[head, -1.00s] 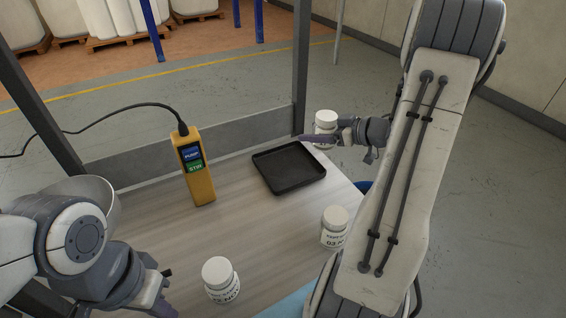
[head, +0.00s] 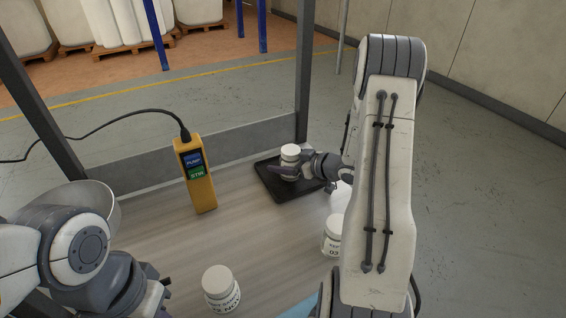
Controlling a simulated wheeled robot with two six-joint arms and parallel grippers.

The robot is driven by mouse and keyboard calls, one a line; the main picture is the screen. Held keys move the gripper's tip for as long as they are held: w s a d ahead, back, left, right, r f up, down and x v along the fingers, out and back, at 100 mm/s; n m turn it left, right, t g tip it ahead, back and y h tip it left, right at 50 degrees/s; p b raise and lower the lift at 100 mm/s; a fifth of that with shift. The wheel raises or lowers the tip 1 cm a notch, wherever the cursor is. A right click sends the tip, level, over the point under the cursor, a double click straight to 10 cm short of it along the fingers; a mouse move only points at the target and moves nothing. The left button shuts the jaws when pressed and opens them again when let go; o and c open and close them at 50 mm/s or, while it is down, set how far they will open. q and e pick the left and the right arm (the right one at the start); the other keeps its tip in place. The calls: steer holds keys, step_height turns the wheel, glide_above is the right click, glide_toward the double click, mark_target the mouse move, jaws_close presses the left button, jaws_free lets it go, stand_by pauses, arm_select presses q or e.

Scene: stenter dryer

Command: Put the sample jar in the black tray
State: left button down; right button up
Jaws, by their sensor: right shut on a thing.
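A white sample jar (head: 290,154) with a white lid is held in my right gripper (head: 291,170), upright, over the black tray (head: 277,194). I cannot tell whether its base touches the tray floor. The gripper and wrist cover part of the tray's right side. Two more white labelled jars stand on the table: one at the front (head: 220,288) and one at the right (head: 332,236), partly behind my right arm. My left gripper (head: 158,300) is low at the left, its fingers mostly hidden behind its wrist.
A metal frame with posts and a low rail (head: 200,147) edges the table's back. The table (head: 225,237) is clear in the middle.

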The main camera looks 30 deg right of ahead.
steer(key=shift+f, duration=0.2)
steer(key=o, duration=1.6)
steer(key=shift+r, duration=0.1)
steer(key=shift+r, duration=0.1)
steer(key=shift+s+d+r, duration=0.1)
steer(key=shift+s, duration=0.05)
steer(key=v, duration=1.1)
steer(key=shift+s, duration=0.35)
steer(key=shift+d, duration=0.1)
